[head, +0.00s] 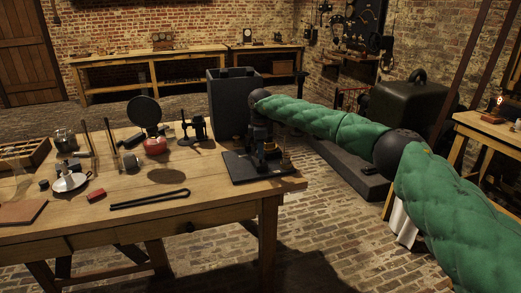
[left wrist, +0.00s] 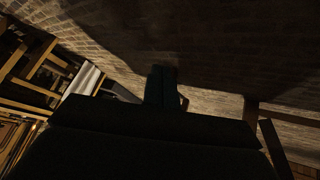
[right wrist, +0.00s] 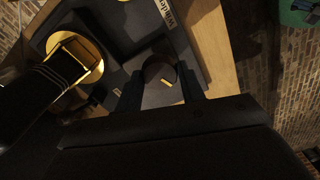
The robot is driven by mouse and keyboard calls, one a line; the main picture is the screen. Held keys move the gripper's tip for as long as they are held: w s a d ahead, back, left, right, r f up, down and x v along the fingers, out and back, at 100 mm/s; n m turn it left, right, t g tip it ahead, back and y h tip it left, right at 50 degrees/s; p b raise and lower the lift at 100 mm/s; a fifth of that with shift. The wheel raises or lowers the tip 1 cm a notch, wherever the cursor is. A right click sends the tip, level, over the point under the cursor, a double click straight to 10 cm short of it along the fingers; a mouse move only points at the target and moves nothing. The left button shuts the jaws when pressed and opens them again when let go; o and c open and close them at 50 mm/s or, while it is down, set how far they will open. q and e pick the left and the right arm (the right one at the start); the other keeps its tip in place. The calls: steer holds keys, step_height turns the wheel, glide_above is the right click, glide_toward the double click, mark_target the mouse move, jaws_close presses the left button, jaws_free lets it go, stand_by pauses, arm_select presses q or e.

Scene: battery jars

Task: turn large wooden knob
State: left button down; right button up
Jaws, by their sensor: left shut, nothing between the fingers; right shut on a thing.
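A dark round knob (right wrist: 160,71) with a small yellow mark beside it shows in the right wrist view. The knob is hidden there by the gripper and device parts. My left gripper (left wrist: 164,88) shows in the left wrist view, shut and empty, away from the table.
Brass parts (right wrist: 84,57) stand close beside the right gripper. A dark grey box (head: 232,101) stands behind the device. On the wooden table (head: 222,209) are a black rod tool (head: 150,200), a red block (head: 97,196) and a red-based round-disc stand (head: 155,146).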

steer(key=shift+w+r+m, duration=0.1)
steer(key=shift+r+m, duration=0.1)
steer(key=shift+m, duration=1.7)
steer(key=shift+m+p, duration=0.3)
steer(key=shift+m, duration=1.3)
arm_select(q)
step_height(320, 180, up, 4)
steer(key=shift+w+f, duration=0.15)
arm_select(e)
steer(key=shift+m, duration=0.3)
arm_select(q)
steer(key=shift+w, duration=0.1)
arm_select(e)
steer(key=o, duration=1)
steer(key=shift+f, duration=0.15)
